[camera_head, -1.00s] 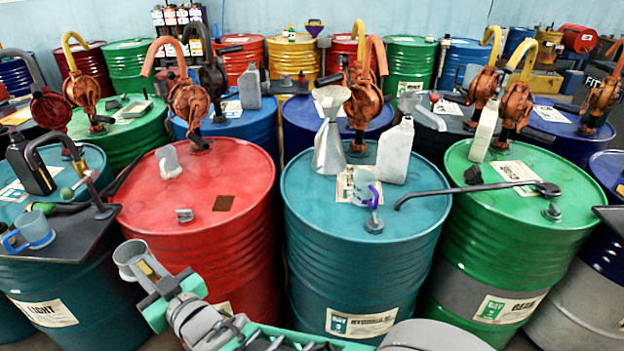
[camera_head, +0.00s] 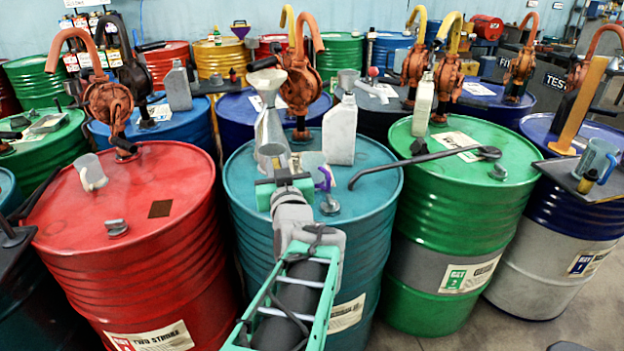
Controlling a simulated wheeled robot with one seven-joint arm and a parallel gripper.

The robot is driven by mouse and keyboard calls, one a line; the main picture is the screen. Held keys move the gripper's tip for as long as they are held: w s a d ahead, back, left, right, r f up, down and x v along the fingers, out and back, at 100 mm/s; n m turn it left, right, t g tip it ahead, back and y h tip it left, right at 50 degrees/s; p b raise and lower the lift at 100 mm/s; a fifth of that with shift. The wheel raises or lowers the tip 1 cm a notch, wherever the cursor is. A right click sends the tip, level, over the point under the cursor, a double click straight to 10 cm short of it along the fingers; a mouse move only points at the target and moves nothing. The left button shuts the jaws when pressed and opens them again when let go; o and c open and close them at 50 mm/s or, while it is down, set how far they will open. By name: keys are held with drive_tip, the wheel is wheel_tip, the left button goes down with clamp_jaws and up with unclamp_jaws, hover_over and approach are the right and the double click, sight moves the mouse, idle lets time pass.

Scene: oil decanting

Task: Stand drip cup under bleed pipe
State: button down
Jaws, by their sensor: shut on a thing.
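My gripper (camera_head: 284,188), with green-sided fingers, is over the front of the teal drum (camera_head: 255,222), seen from behind. It is shut on a grey cup (camera_head: 270,157), which shows just beyond the fingers and is largely hidden by them. The funnel stands close behind the cup.
A grey funnel (camera_head: 269,115), a white-grey bottle (camera_head: 341,132) and a fitting with a purple part (camera_head: 326,182) stand on the teal drum. An orange hand pump (camera_head: 301,85) rises behind. The red drum (camera_head: 125,205) is to the left with some bare top.

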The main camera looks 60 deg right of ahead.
sight(274, 161)
drive_tip(key=w+d+f, duration=0.2)
drive_tip(key=w+d, duration=0.1)
drive_tip(key=w+d+f, duration=0.1)
drive_tip(key=w+d, duration=0.1)
drive_tip(key=shift+d+p, duration=0.25)
drive_tip(key=shift+p, duration=0.15)
drive_tip(key=w+d+f, duration=0.1)
drive_tip(key=f, duration=0.1)
drive_tip(key=w+d+f, duration=0.1)
drive_tip(key=w+f, duration=0.1)
drive_tip(key=w+d+f, duration=0.1)
drive_tip(key=f, duration=0.1)
drive_tip(key=shift+w+d, duration=0.2)
drive_tip(key=shift+w+d+f, duration=0.1)
drive_tip(key=shift+w+f, duration=0.05)
drive_tip(key=shift+f, duration=0.1)
wheel_tip(274, 161, down, 3)
drive_tip(key=shift+d+f, duration=0.1)
drive_tip(key=shift+f+b, duration=0.3)
drive_tip(key=shift+b, duration=0.3)
drive_tip(key=shift+f, duration=0.1)
